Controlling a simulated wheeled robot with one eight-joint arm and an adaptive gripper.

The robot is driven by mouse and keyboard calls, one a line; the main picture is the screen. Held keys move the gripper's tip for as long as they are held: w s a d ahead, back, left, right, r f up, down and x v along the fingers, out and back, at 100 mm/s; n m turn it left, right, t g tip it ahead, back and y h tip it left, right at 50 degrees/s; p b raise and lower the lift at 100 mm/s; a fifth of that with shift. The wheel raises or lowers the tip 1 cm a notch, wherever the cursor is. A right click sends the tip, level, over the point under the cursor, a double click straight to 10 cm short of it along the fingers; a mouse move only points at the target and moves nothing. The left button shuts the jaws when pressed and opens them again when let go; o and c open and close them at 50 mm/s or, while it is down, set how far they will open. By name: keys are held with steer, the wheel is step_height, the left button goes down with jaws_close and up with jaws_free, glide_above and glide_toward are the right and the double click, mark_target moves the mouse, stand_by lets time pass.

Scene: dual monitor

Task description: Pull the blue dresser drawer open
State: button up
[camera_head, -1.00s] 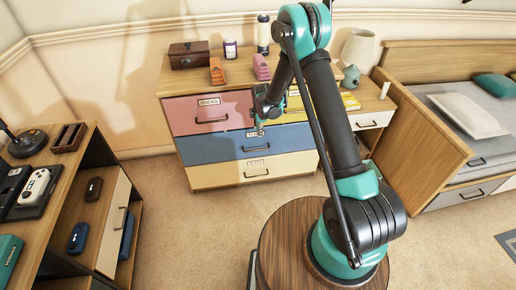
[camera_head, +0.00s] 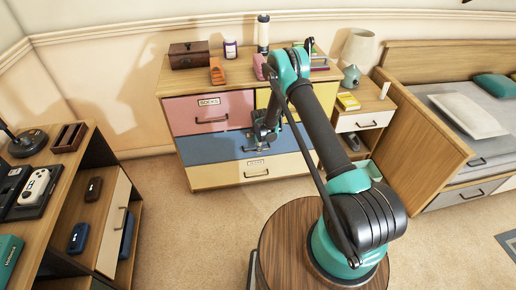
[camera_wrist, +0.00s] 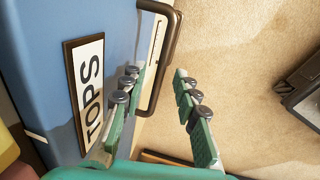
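The blue drawer (camera_head: 210,149) is the wide middle drawer of the dresser, and its front looks flush with the drawers around it. In the wrist view its blue front (camera_wrist: 60,30) carries a framed TOPS label (camera_wrist: 88,88). Its dark handle (camera_wrist: 168,50) stands out from the front. My gripper (camera_wrist: 157,74) is open, with one finger on the drawer side of the handle and the other on the outer side, as seen in the wrist view. I cannot tell whether either finger touches it. In the head view my gripper (camera_head: 264,140) is at the blue drawer and hides much of the handle.
A pink drawer (camera_head: 185,112) is above and a cream drawer (camera_head: 215,176) below. A nightstand (camera_head: 375,105) and bed (camera_head: 425,125) stand to the right, a desk (camera_head: 85,190) to the left. Carpet (camera_head: 190,225) before the dresser is clear.

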steer(key=shift+f, duration=0.45)
jaws_close()
